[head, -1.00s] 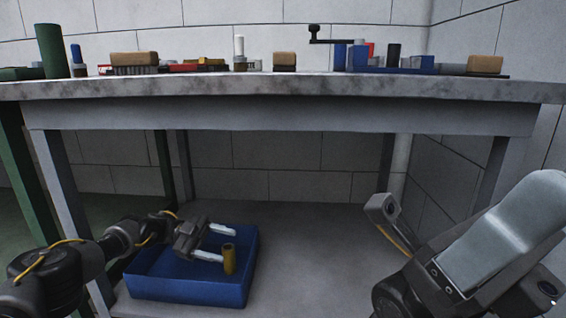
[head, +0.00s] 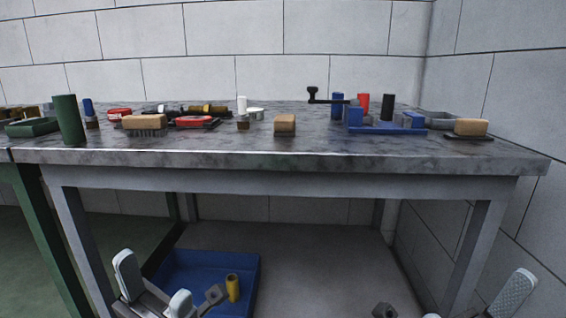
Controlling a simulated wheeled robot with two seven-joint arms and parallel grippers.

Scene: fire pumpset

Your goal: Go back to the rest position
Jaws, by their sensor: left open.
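My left gripper (head: 153,291) is at the lower left, fingers pointing up and spread apart, with nothing between them. It is in front of the blue crate (head: 208,256) and below the table's front edge. Part of my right gripper (head: 474,304) shows at the bottom right edge; most of it is cut off, so I cannot tell how its jaws stand. A yellow-brown cylinder (head: 233,288) stands upright in the blue crate, apart from my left gripper.
The grey table (head: 330,162) spans the view above both grippers. On it are a green cylinder (head: 68,120), brown-topped brushes (head: 144,122), red parts (head: 195,121) and a blue fixture (head: 385,126). A wall stands at the right.

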